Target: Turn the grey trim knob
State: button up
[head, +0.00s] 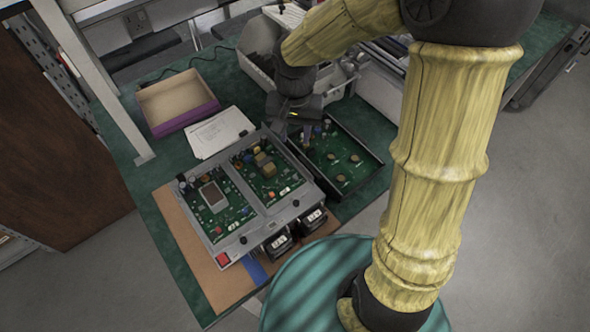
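My gripper (304,134) points down over the far left part of a green circuit board (357,174) in a black tray (366,149). The wrist and the dark gripper body hide much of that end of the board. The finger opening is too small and dark to read. Several small round tan-grey parts, such as one small round part (355,158), stand on the near part of this board, apart from the gripper. A small blue part (317,130) stands beside the fingers. I cannot tell which part is the grey trim knob, or whether the fingers touch it.
A grey test unit (283,213) with two green boards and a red switch (222,260) stands left of the tray on a brown mat (226,290). White papers (219,132), an open cardboard box (177,101) and a grey bin (340,82) lie behind. Green tabletop shows between them.

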aim_at(295, 176)
jog(key=shift+f, duration=0.15)
notch_tip(295, 176, down, 17)
jog(key=shift+f+b, duration=0.1)
jog(key=shift+b, duration=0.7)
grip_shut()
